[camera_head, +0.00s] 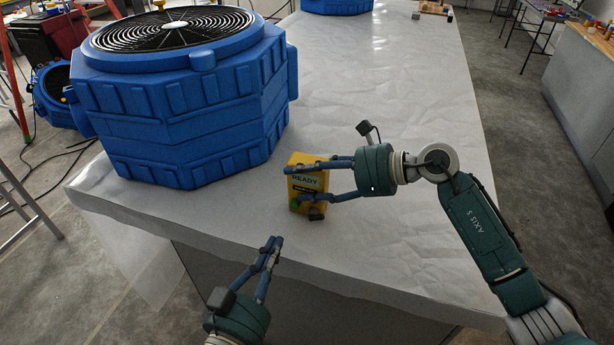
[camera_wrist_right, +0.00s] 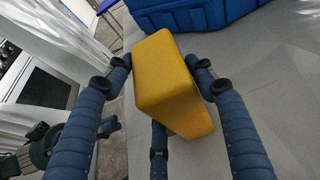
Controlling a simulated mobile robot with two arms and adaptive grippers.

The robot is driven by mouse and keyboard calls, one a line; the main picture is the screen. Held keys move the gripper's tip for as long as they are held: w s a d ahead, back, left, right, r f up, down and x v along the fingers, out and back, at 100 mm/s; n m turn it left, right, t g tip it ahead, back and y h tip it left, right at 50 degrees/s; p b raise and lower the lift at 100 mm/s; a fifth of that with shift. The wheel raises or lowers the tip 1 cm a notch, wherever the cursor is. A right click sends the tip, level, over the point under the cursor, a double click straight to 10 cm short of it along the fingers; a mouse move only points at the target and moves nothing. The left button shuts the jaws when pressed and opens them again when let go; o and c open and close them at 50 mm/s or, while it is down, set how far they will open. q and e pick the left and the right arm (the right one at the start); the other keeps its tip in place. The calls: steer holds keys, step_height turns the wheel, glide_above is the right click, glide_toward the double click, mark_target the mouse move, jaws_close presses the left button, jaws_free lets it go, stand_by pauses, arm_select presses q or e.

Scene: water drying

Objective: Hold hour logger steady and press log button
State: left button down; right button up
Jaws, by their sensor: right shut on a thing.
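The hour logger is a small yellow box (camera_head: 309,184) standing on the white-covered table near its front edge. My right gripper (camera_head: 291,184) comes from the right and is shut on the logger, fingers along both sides. In the right wrist view the yellow box (camera_wrist_right: 168,80) sits between the blue fingers. My left gripper (camera_head: 275,240) is below and in front of the logger, apart from it, fingertips together and empty.
A large blue fan unit (camera_head: 185,110) stands on the table left of the logger. Another blue unit (camera_head: 337,5) is at the back.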

mark_target(295, 204)
stand_by(0.8)
arm_select(q)
steer(key=m+g+h, duration=0.3)
steer(key=m, duration=0.5)
steer(key=a+m+g+h, duration=0.1)
steer(key=m+g+h, duration=0.2)
steer(key=m, duration=0.5)
steer(key=m+g+h, duration=0.3)
steer(key=m+h, duration=0.2)
steer(key=m, duration=0.4)
steer(key=shift+s+a+r, duration=0.15)
steer(key=shift+s, duration=0.15)
steer(key=shift+w+d, duration=0.5)
steer(key=shift+w, duration=0.9)
steer(key=shift+w+d, duration=0.45)
steer(key=shift+w, duration=0.95)
steer(key=shift+w+d, duration=0.5)
steer(key=shift+w, duration=0.9)
steer(key=shift+w+d, duration=0.15)
steer(key=shift+w, duration=0.25)
